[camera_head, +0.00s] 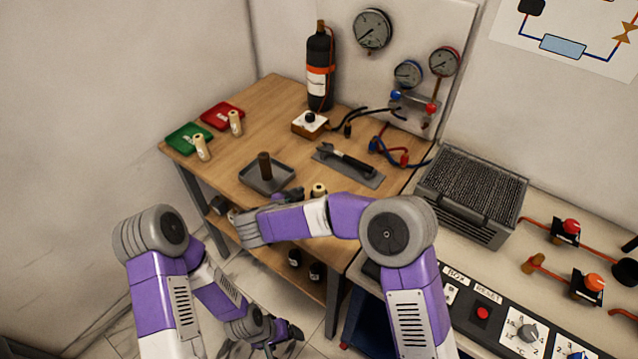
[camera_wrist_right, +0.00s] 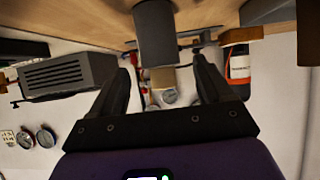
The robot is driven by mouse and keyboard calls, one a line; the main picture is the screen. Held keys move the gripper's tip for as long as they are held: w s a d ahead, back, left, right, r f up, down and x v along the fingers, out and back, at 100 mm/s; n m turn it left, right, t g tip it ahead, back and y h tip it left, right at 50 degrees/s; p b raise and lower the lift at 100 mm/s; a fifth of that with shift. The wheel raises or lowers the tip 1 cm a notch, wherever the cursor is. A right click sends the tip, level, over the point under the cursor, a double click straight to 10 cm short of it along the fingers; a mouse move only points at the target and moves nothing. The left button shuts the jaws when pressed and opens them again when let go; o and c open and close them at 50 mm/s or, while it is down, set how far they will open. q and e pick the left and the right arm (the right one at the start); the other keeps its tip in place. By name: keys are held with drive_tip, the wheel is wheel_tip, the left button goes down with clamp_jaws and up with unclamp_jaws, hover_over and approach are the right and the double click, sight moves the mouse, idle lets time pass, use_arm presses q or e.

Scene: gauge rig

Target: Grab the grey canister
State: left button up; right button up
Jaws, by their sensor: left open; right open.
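The grey canister (camera_wrist_right: 155,36) shows in the right wrist view, which looks upside down. It stands on the wooden table, just beyond the gap between my right gripper's fingers. My right gripper (camera_wrist_right: 161,66) is open, one finger to each side, with nothing clasped. In the head view my right gripper (camera_head: 290,195) is at the table's front edge, partly hidden by my forearm. I cannot pick out the grey canister there for certain; a small cream-topped cylinder (camera_head: 319,190) shows beside the gripper. My left gripper (camera_head: 286,338) is open and empty, low over the floor.
The wooden table (camera_head: 262,110) holds a grey tray (camera_head: 252,185) with a brown cylinder (camera_head: 265,166), a trowel (camera_head: 345,158), a black bottle (camera_head: 320,75), and green (camera_head: 185,138) and red (camera_head: 220,114) pads. A ribbed grey box (camera_head: 470,195) stands on the right bench.

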drive_tip(key=shift+w+d+f+b, duration=0.4)
drive_tip(key=shift+w+d+f, duration=0.05)
drive_tip(key=shift+d+f, duration=0.2)
drive_tip(key=b+x, duration=0.2)
drive_tip(key=x, duration=0.2)
drive_tip(key=shift+w+a+f, duration=0.1)
drive_tip(key=shift+w, duration=0.4)
use_arm(q)
drive_tip(key=f, duration=0.2)
drive_tip(key=shift+s+f, duration=0.3)
drive_tip(key=shift+s, duration=0.1)
use_arm(e)
drive_tip(key=c, duration=1.2)
